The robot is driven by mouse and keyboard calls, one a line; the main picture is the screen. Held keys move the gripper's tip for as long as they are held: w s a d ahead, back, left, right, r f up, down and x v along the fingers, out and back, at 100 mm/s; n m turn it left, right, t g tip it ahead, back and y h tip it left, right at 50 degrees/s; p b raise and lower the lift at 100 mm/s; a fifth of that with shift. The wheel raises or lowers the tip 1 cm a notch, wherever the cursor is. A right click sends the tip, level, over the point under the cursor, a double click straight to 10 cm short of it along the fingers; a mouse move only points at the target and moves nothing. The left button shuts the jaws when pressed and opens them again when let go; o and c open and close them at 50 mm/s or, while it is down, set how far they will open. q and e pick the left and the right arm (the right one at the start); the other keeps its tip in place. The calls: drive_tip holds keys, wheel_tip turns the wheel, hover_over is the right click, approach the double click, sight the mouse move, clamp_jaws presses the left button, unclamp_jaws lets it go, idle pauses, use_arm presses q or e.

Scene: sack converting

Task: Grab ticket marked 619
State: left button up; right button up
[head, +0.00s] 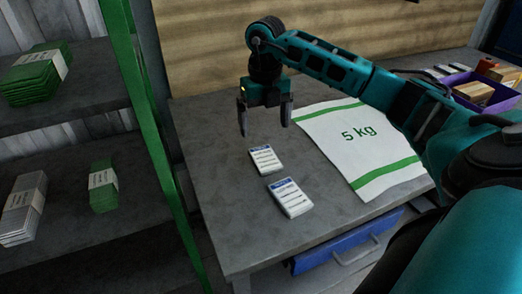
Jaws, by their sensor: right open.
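Two white tickets with blue headers and dark printed lines lie on the grey table (215,215). The farther ticket (266,160) is below and in front of my right gripper in the picture. The nearer ticket (290,197) lies closer to the table's front edge. The print on both is too small to read, so I cannot tell which is marked 619. My right gripper (265,130) is open and empty, fingers pointing down, above the table just beyond the farther ticket. My left gripper is not in view.
A white sack with green stripes marked 5 kg (345,128) lies right of the tickets. A purple bin (462,97) with boxes stands at the far right. A green-framed shelf (150,130) with bundled stacks stands left. A blue drawer (345,243) is under the table.

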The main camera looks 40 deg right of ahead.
sight(265, 157)
wheel_tip(265, 157, down, 10)
drive_tip(key=shift+d+r+b, duration=0.1)
drive_tip(key=shift+b, duration=0.35)
drive_tip(key=c, duration=1.2)
drive_tip(key=shift+o, duration=0.2)
drive_tip(key=shift+r, duration=0.15)
